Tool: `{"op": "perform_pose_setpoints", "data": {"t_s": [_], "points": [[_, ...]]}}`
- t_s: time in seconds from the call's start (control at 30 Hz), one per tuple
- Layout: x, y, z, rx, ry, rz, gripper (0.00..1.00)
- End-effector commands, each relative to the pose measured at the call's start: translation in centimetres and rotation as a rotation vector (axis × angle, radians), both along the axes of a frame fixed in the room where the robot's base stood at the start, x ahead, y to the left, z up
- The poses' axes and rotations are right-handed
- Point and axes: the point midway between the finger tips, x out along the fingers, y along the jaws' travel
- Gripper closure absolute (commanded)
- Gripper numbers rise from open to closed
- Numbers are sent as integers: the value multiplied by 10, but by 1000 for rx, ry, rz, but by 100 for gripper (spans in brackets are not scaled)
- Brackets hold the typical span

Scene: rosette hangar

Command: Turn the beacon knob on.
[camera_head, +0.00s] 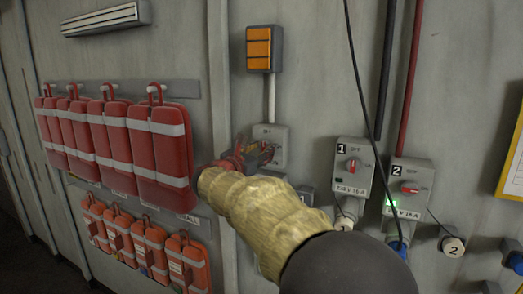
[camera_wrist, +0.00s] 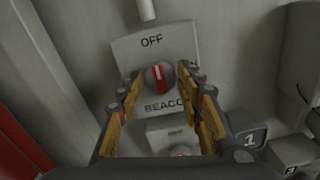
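The beacon switch box (camera_head: 271,133) is a grey plate on the wall, below an orange lamp box (camera_head: 259,48) and joined to it by a pipe. In the wrist view its knob (camera_wrist: 160,77) is grey with a red face and white stripe. The stripe is near upright, toward "OFF" above; "BEACO" shows below, its end hidden by a finger. My gripper (camera_wrist: 161,84) is open, its fingers on the left and right of the knob. I cannot tell whether they touch it. In the head view my gripper (camera_head: 258,153) is at the box and hides its knob.
Red padded bags (camera_head: 158,145) hang close left of my arm, with smaller orange bags (camera_head: 150,253) below. To the right are switch boxes 1 (camera_head: 353,181) and 2 (camera_head: 409,200), with cables running past them. In the wrist view another knob box (camera_wrist: 172,133) sits just below.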

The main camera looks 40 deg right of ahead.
Motion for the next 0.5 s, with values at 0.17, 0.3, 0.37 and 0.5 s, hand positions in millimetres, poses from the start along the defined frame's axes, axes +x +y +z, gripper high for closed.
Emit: {"op": "perform_pose_setpoints", "data": {"t_s": [0.17,0.3,0.37,0.5], "points": [[0,0,0,0,0,0,75],[0,0,0,0,0,0,83],[0,0,0,0,0,0,86],[0,0,0,0,0,0,94]]}}
